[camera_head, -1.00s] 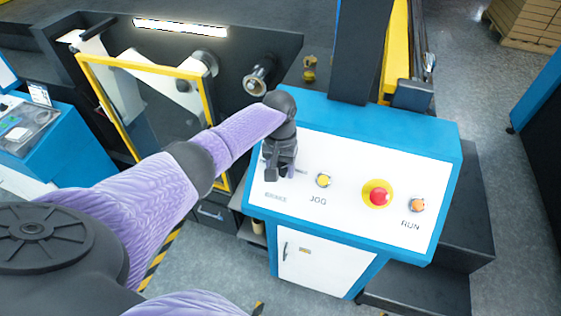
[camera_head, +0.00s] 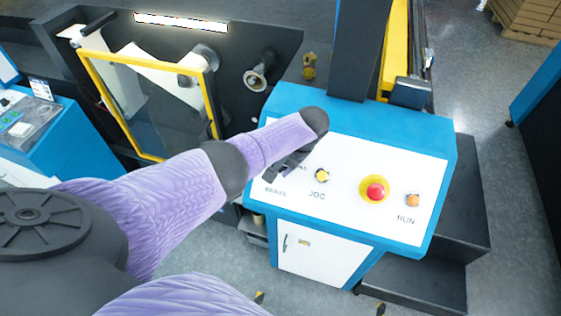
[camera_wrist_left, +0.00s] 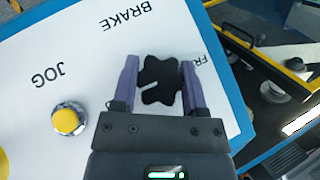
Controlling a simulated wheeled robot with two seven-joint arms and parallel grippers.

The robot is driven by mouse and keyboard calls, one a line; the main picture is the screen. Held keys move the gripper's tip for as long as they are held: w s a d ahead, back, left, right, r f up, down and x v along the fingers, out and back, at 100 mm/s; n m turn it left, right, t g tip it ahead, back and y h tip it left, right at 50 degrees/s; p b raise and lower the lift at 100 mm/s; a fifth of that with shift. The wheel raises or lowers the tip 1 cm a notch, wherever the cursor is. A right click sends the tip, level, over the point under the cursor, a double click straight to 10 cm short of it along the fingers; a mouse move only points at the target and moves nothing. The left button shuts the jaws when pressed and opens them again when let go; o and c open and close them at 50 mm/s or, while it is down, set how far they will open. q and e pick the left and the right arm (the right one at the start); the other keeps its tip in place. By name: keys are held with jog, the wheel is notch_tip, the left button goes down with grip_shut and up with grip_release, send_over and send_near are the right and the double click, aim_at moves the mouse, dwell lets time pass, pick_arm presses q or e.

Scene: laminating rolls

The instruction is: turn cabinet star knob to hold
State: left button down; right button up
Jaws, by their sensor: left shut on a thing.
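The star knob (camera_wrist_left: 159,79) is black and lobed and sits on the white panel of the blue cabinet (camera_head: 440,165). In the left wrist view it lies between the two purple fingers of my left gripper (camera_wrist_left: 160,82), which is shut on it. The printed words BRAKE and part of another beginning FR show on either side of the knob. In the head view my left gripper (camera_head: 283,165) is over the panel's left part, mostly hidden by my forearm, and the knob is hidden there. My right gripper is in neither view.
A yellow JOG button (camera_head: 322,175) is close to the right of my left gripper; it also shows in the wrist view (camera_wrist_left: 68,119). Farther right are a red stop button (camera_head: 375,191) and an orange RUN button (camera_head: 412,200). A yellow-framed guard (camera_head: 212,105) stands left.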

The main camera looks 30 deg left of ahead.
pick_arm(q)
jog(key=shift+f, duration=0.1)
dwell(0.3)
jog(key=shift+c, duration=0.6)
grip_release()
jog(key=p+v, duration=0.1)
jog(key=v, duration=0.9)
jog(key=shift+d, duration=0.1)
